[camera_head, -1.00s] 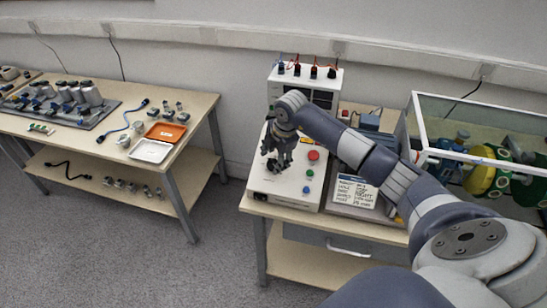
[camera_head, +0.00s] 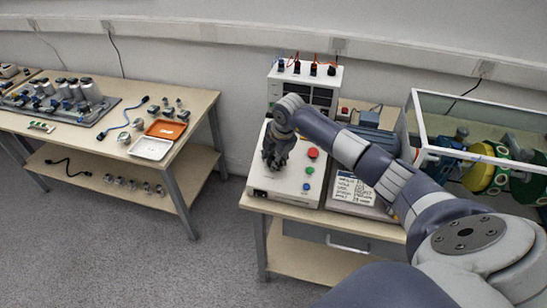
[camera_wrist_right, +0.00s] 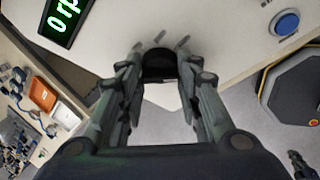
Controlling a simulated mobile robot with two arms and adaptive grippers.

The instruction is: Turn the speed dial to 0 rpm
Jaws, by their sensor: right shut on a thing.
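The black speed dial (camera_wrist_right: 159,66) is between the fingertips of my right gripper (camera_wrist_right: 160,78) in the right wrist view. The fingers are shut on it, one on each side. The display (camera_wrist_right: 66,14) reads "0 rp", cut off by the picture edge. In the head view my right gripper (camera_head: 272,163) points down at the white control box (camera_head: 287,188) and hides the dial.
Red, green and blue buttons (camera_head: 306,187) sit close to the right of my gripper on the box. A power supply with cables (camera_head: 318,78) stands behind. A clear-walled case (camera_head: 425,125) is at right. Another table with trays (camera_head: 150,148) stands at left.

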